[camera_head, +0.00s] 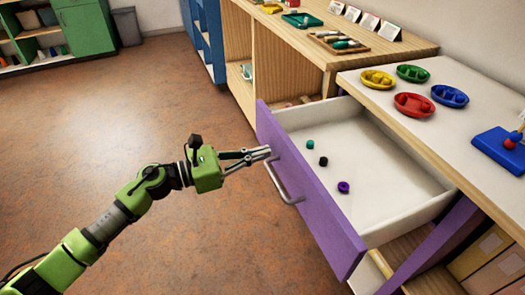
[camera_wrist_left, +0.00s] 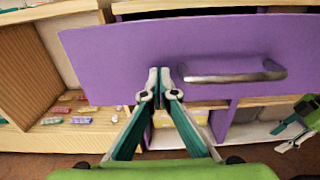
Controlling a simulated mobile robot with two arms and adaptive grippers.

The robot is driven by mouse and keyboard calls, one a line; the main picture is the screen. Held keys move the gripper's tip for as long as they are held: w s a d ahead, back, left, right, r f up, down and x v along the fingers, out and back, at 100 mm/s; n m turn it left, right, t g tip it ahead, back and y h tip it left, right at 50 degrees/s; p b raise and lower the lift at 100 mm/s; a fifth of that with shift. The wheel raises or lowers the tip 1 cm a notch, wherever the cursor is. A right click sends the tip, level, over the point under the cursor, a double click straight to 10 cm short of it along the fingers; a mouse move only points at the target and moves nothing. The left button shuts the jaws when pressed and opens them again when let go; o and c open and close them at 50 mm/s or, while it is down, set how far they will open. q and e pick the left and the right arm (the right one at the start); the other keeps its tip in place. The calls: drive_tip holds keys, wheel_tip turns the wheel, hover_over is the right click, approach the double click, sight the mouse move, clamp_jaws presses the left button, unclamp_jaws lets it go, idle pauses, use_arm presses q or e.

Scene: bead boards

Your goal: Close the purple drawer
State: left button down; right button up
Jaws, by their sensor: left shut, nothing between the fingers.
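The purple drawer (camera_head: 310,190) is pulled out of the white-topped cabinet, its pale inside showing. A metal bar handle (camera_head: 283,183) is on its front; the handle also shows in the left wrist view (camera_wrist_left: 235,74). My left gripper (camera_head: 266,151) is shut and empty, its fingertips pointing at the drawer front, left of and above the handle in the head view. In the left wrist view, the fingertips (camera_wrist_left: 165,76) overlap the purple front beside the handle's end. I cannot tell whether they touch it. Part of my right gripper (camera_wrist_left: 286,136) shows at the left wrist view's right edge; its jaw state is unclear.
Teal (camera_head: 310,144), black (camera_head: 323,161) and purple (camera_head: 343,187) beads lie in the drawer. Coloured dishes, such as a red one (camera_head: 414,105), and a blue board (camera_head: 498,150) stand on the white top (camera_head: 455,115). A wooden shelf (camera_head: 312,52) adjoins. The brown floor before the drawer is clear.

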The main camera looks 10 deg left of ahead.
use_arm(q)
drive_tip(key=shift+w+d, duration=0.2)
drive_tip(key=shift+d, duration=0.1)
drive_tip(key=shift+d, duration=0.15)
